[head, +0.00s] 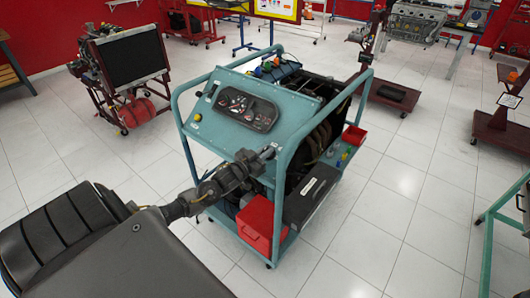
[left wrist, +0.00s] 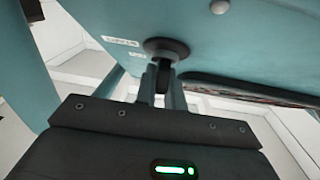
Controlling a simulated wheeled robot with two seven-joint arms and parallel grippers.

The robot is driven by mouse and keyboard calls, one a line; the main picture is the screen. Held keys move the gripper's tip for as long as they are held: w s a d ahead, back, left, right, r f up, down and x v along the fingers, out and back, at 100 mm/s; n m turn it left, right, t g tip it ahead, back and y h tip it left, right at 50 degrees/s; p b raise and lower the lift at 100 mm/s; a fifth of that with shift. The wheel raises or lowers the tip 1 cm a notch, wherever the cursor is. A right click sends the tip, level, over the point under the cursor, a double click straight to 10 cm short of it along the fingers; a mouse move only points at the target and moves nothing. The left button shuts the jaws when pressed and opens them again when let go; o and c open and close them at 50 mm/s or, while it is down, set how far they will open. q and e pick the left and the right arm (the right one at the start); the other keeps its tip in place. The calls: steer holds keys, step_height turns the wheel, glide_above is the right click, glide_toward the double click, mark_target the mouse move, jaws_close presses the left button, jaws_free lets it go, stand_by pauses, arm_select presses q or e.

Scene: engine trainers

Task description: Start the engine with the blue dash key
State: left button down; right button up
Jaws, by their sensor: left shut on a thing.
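The blue-teal engine trainer (head: 215,138) stands in the middle of the head view, with a dash of gauges (head: 246,109) on its sloped panel. My left gripper (head: 266,154) reaches in at the trainer's front, by the lower right of the panel. In the left wrist view, my left gripper (left wrist: 162,95) is shut on a dark key (left wrist: 163,74). The key sits at a round black switch (left wrist: 166,47) on the teal panel (left wrist: 205,35). The key is hidden in the head view, and its turn angle cannot be told. My right gripper is out of view.
A red box (head: 256,222) and a dark grey case (head: 311,195) sit on the trainer's lower front. Teal frame tubes (head: 184,150) run close beside my arm. Another engine stand (head: 120,75) is at the back left. White tiled floor (head: 400,225) is open at the right.

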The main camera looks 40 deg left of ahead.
arm_select(q)
steer(key=m+g+h+b, duration=0.1)
steer(key=m+h, duration=0.2)
steer(key=m, duration=0.1)
steer(key=shift+a+f+m, duration=0.1)
steer(key=shift+m, duration=0.2)
steer(key=m+g+h+b, duration=0.1)
steer(key=m+h+b, duration=0.1)
steer(key=m+h, duration=0.1)
steer(key=shift+m, duration=0.3)
steer(key=m+g+h+b, duration=0.1)
steer(key=m+g+b, duration=0.1)
steer(key=m+b, duration=0.1)
steer(key=m+g+h+b, duration=0.2)
steer(key=m+g+b, duration=0.1)
steer(key=m, duration=0.1)
steer(key=shift+m+g+h+b, duration=0.3)
steer(key=shift+m+g+b, duration=1.1)
steer(key=shift+m+b, duration=0.1)
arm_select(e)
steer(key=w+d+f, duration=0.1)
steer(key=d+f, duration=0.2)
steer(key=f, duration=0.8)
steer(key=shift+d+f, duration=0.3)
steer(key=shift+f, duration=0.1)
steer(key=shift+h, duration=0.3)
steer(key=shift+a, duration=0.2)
